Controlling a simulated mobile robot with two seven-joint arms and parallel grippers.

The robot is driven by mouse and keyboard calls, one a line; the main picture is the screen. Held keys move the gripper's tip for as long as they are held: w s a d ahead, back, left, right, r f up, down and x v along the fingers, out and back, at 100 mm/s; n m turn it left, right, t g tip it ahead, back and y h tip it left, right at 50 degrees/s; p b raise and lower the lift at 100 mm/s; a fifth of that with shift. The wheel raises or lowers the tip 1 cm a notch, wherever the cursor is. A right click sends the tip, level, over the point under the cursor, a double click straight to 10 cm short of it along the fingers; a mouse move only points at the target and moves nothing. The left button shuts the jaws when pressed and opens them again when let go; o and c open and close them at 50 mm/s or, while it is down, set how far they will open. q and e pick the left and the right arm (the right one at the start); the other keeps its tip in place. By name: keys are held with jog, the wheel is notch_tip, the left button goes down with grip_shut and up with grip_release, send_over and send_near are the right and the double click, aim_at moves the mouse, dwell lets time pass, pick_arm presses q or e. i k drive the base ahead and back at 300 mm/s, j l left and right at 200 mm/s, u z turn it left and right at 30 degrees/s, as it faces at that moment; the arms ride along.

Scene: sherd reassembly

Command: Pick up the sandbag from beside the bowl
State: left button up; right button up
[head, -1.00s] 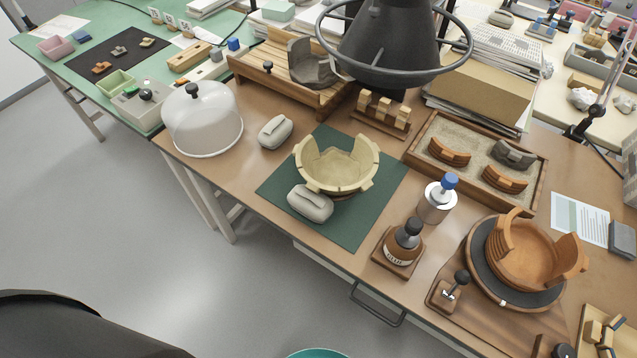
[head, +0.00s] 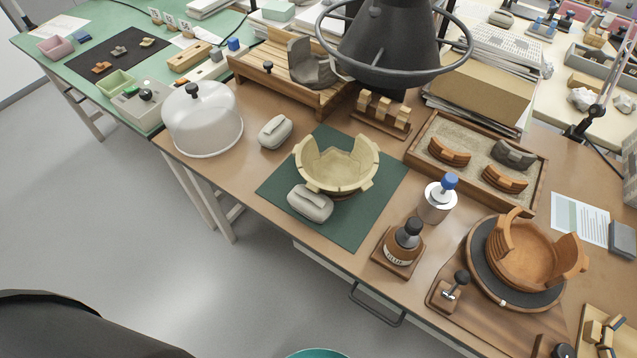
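A cream bowl (head: 338,172) with gaps in its rim stands on a dark green mat (head: 346,231) on the brown workbench. A grey-white sandbag (head: 310,203) lies on the mat at the bowl's front left, close against its side; I cannot tell whether they touch. A second sandbag (head: 275,132) of the same look lies on the bare wood to the left of the bowl, apart from it and off the mat. Neither of my grippers is in the head view.
A clear dome (head: 203,122) stands at the bench's left end. A dark lamp-like hood (head: 390,40) hangs behind the bowl. A brown bottle (head: 404,245), a blue-capped metal bottle (head: 438,199) and a turntable (head: 483,285) with an orange pot stand to the right.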

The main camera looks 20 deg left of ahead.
aim_at(317, 208)
jog(key=z, duration=0.8)
jog(key=j+z, duration=0.35)
jog(key=k+j+z, duration=0.2)
jog(key=j+z, duration=0.2)
jog(key=k+j+z, duration=0.15)
jog(key=j+z, duration=0.2)
jog(key=k+j+z, duration=0.2)
jog(key=z, duration=0.2)
jog(key=k+j+z, duration=0.1)
jog(key=k+j, duration=0.6)
